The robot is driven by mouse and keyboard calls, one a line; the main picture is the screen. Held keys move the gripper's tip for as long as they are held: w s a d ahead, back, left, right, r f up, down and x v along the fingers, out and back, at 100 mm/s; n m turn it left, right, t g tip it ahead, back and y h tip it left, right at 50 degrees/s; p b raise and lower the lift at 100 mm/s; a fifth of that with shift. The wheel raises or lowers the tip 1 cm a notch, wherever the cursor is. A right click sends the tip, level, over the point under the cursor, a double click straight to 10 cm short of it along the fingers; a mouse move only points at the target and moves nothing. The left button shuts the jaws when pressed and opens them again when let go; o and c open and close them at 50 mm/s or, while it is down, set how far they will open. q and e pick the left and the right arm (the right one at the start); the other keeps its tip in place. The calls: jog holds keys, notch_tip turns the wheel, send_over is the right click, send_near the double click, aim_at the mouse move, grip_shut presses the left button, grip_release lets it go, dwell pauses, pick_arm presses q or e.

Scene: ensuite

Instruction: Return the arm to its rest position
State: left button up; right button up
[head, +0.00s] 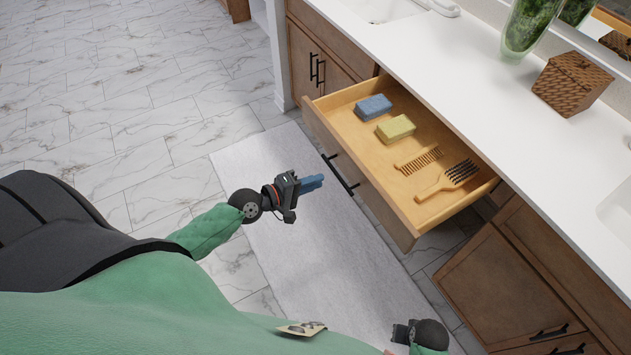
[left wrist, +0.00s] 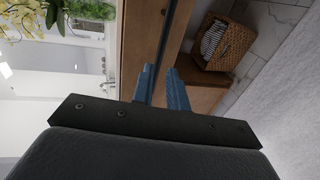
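My left gripper (head: 312,183) has blue fingers and hangs above the pale rug, in front of the open drawer and apart from it. In the left wrist view the two blue fingers (left wrist: 162,88) stand a little apart, with nothing between them. My right gripper (head: 402,333) shows only as a dark part at the bottom edge, its fingers not clear. The wooden drawer (head: 372,179) is pulled out. It holds a blue box (head: 373,108), a yellow box (head: 395,129), a wooden comb (head: 418,161) and a brush (head: 447,182).
The white countertop (head: 470,70) carries a woven box (head: 572,84) and a green glass vase (head: 528,28). A cabinet door (head: 512,285) is at the lower right. A wicker basket (left wrist: 223,43) shows in the left wrist view. The marble floor (head: 110,100) at left is clear.

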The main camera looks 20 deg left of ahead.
dwell(0.4)
pick_arm(q)
jog(key=s+a+f+m+g+y, duration=0.2)
jog(key=s+f+m+g+y, duration=0.25)
jog(key=f+m, duration=0.4)
jog(key=s+a+f+m+g+y, duration=0.3)
jog(key=s+f+m+g, duration=0.25)
jog(key=f, duration=0.65)
jog(key=s+d+f+n+g, duration=0.1)
jog(key=s+d+f, duration=0.5)
jog(key=s+d, duration=0.5)
jog(key=shift+d+f+y, duration=0.25)
jog(key=shift+f+y, duration=0.05)
jog(key=shift+y, duration=0.15)
